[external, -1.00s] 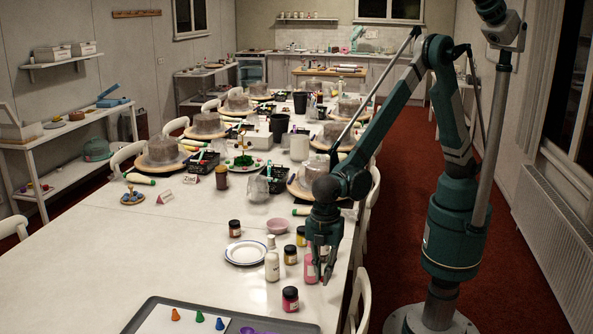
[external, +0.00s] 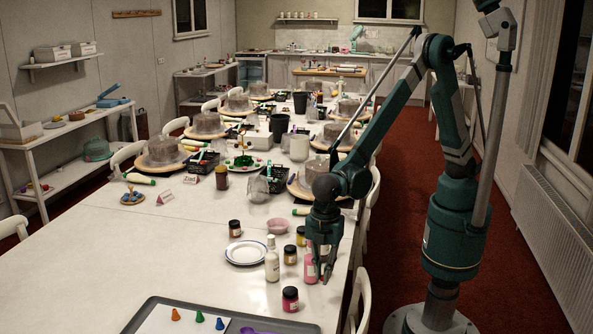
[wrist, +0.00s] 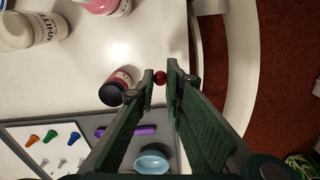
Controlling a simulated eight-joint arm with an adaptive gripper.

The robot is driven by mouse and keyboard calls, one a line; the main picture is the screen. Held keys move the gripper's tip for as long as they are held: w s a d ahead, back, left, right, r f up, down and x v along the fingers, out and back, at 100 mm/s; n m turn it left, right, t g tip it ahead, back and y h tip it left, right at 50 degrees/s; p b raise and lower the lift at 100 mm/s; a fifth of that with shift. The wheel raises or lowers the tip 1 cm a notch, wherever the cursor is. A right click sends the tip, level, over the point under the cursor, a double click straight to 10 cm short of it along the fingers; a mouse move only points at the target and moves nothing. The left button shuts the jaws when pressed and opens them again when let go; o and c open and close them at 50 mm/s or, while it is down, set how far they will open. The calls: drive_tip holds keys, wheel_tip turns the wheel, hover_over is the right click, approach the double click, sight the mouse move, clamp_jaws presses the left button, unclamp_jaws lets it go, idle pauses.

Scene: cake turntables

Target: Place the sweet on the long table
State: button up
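A small round red sweet (wrist: 160,77) sits between the two fingertips of my gripper (wrist: 160,79) in the wrist view. The fingers look closed to about its width, one on each side. In the external view my gripper (external: 325,280) points down over the right edge of the long white table (external: 110,235), near the front. The sweet is too small or hidden to make out there. White tabletop lies below the fingertips in the wrist view; the height above it is hard to tell.
A red jar with a dark lid (external: 290,299), a white bottle (external: 272,265) and a pink bottle (external: 310,270) stand close to my gripper. A grey tray (wrist: 60,122) with coloured cones lies in front. The left front of the table is bare. A chair (external: 361,300) stands at the right edge.

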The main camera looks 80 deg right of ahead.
wheel_tip(320, 180, up, 11)
drive_tip(key=w+d+m, duration=0.5)
drive_tip(key=w+d, duration=1.8)
drive_tip(key=w, duration=0.2)
drive_tip(key=w+d+m, duration=0.2)
drive_tip(key=w+d, duration=0.3)
drive_tip(key=d, duration=0.6)
drive_tip(key=w+d+m, duration=0.1)
drive_tip(key=w+d, duration=0.3)
drive_tip(key=d, duration=0.7)
drive_tip(key=w+d+m, duration=0.2)
drive_tip(key=w+d, duration=0.3)
drive_tip(key=d, duration=0.6)
drive_tip(key=d+m+p, duration=0.1)
drive_tip(key=d+m, duration=0.4)
drive_tip(key=d, duration=3.2)
drive_tip(key=s+d+m, duration=0.1)
drive_tip(key=s+d, duration=0.4)
drive_tip(key=d, duration=0.6)
drive_tip(key=s+d+m, duration=0.2)
drive_tip(key=s+d, duration=0.3)
drive_tip(key=d, duration=0.6)
drive_tip(key=s+d+m, duration=0.1)
drive_tip(key=s+d, duration=0.4)
drive_tip(key=d, duration=0.6)
wheel_tip(320, 180, down, 11)
drive_tip(key=shift+f, duration=0.15)
